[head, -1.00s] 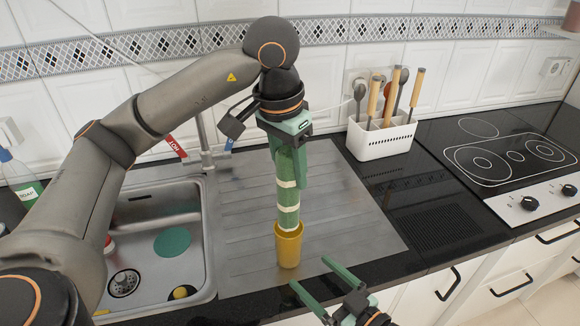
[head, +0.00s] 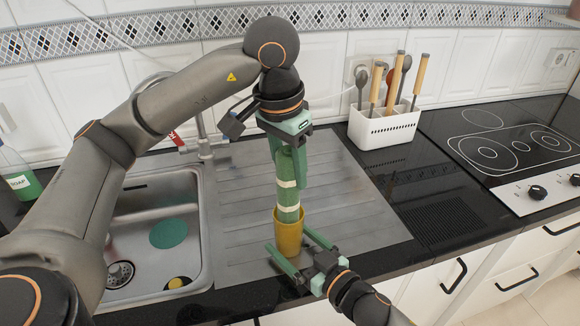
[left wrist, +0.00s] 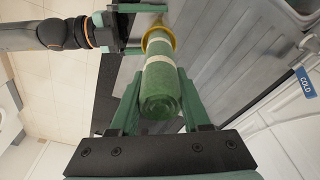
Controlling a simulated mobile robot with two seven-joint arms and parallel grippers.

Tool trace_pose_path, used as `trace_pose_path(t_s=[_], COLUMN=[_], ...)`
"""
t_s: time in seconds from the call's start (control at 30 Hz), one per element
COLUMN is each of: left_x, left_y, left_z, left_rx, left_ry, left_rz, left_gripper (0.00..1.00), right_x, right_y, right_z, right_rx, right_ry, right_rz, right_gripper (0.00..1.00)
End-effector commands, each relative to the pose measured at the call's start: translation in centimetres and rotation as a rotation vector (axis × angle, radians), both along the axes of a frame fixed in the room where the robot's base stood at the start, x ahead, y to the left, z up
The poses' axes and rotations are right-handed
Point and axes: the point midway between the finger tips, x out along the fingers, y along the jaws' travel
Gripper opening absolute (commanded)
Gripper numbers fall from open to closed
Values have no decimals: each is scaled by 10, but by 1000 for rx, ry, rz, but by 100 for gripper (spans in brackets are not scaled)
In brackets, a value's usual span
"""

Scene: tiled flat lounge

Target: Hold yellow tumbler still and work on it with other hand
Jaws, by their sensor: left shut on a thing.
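The yellow tumbler (head: 288,240) stands upright on the ribbed metal drainboard (head: 350,215), near the counter's front edge. My left gripper (head: 289,170) is above it, shut on a green roll (head: 287,198) with pale bands. The roll is upright and its lower end is inside the tumbler's mouth; how deep is hidden. In the left wrist view the roll (left wrist: 160,90) shows its spiral end between my fingers, with the tumbler's yellow rim (left wrist: 157,36) beyond. My right gripper (head: 289,237) is open, low, with a finger on each side of the tumbler; contact is unclear.
The sink (head: 150,225) lies left of the drainboard, with a green disc (head: 168,233) in it. A white utensil holder (head: 383,125) stands at the back right. The hob (head: 515,150) is farther right. The drainboard right of the tumbler is clear.

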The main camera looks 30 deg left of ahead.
Motion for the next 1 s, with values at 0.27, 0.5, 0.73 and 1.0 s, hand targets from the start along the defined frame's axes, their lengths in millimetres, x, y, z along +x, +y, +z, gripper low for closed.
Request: trace_pose_path(t_s=[0.27,0.5,0.73,1.0], left_x=[0,0,0,0], left_y=[0,0,0,0], left_z=[0,0,0,0], left_rx=[0,0,0,0], left_ry=[-1,-1,-1,-1], left_rz=[0,0,0,0], left_gripper=[0,0,0,0], right_x=[0,0,0,0], right_y=[0,0,-1,-1], right_z=[0,0,-1,-1], right_rx=[0,0,-1,-1], right_ry=[0,0,0,0], right_rz=[0,0,0,0], right_gripper=[64,37,18,18])
